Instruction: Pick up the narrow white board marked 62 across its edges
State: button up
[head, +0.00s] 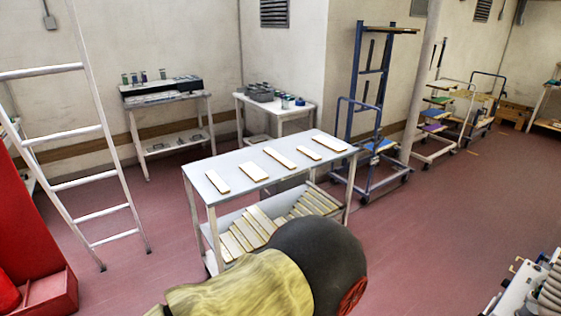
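Several narrow white boards lie apart in a row on top of a light grey table (232,164). From left to right they are a first board (217,181), a second (252,172), a third, longer one (280,158), a fourth, shorter one (305,149) and a last one (329,143). The marks on them are too small to read, so I cannot tell which is 62. My gripper is not in view. My arm fills the bottom middle and hides part of the table's lower shelf.
More boards (255,222) lie close together on the lower shelf. Side tables (168,95) line the back wall. A blue trolley rack (358,110) and pole stand right of the table.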

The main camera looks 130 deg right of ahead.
aim_at(335, 146)
jog(key=z, duration=0.45)
jog(key=k+l+z, duration=0.1)
jog(key=z, duration=0.75)
jog(key=k+l+z, duration=0.1)
jog(key=z, duration=0.35)
jog(key=l+z, duration=0.1)
jog(key=z, duration=0.35)
jog(key=l+z, duration=0.5)
jog(key=i+l+z, duration=0.1)
jog(key=l+z, duration=0.4)
jog(key=l, duration=0.2)
jog(key=i+l+z, duration=0.15)
jog(key=l+z, duration=0.3)
jog(key=i+l, duration=0.15)
jog(key=l, duration=0.15)
jog(key=i+l, duration=0.1)
jog(key=l, duration=0.25)
jog(key=i+l, duration=0.15)
jog(key=l, duration=0.15)
jog(key=i+l+z, duration=0.1)
jog(key=l, duration=0.2)
